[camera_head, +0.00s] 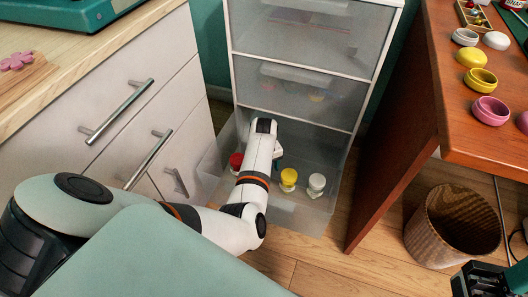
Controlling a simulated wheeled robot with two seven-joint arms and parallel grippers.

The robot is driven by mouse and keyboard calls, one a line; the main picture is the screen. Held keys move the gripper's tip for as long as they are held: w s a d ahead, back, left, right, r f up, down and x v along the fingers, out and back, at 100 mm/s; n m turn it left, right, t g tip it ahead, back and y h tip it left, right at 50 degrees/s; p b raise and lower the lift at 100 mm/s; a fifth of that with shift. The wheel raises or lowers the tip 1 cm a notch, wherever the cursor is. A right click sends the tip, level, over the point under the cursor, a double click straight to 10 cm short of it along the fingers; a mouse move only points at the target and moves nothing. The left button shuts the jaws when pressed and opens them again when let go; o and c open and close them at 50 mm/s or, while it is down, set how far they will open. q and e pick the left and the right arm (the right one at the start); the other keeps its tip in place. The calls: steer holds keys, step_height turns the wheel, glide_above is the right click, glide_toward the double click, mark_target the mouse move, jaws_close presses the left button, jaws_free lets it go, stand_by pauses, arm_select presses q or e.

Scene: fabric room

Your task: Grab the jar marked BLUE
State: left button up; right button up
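An open clear drawer (304,216) at floor level holds a red-topped jar (236,162), a yellow-topped jar (288,177) and a white-topped jar (317,183). No jar with a readable BLUE mark shows. My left arm reaches down into the drawer between the red and yellow jars. Its wrist hides the space there. A small grey-teal part (278,151) shows beside the wrist, and I cannot tell what it is. My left gripper's fingers are hidden. My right gripper (478,280) is partly in view at the bottom right, away from the jars; its opening is unclear.
White cabinets (150,130) with metal handles stand close on the left. Shut drawers (300,95) are above the open one. Wooden floor lies in front.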

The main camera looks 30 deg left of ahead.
arm_select(q)
step_height(320, 180, down, 3)
steer(key=shift+r+b, duration=0.15)
steer(key=shift+b, duration=0.4)
steer(key=shift+c, duration=0.4)
steer(key=shift+w+r, duration=0.1)
steer(key=c, duration=1.1)
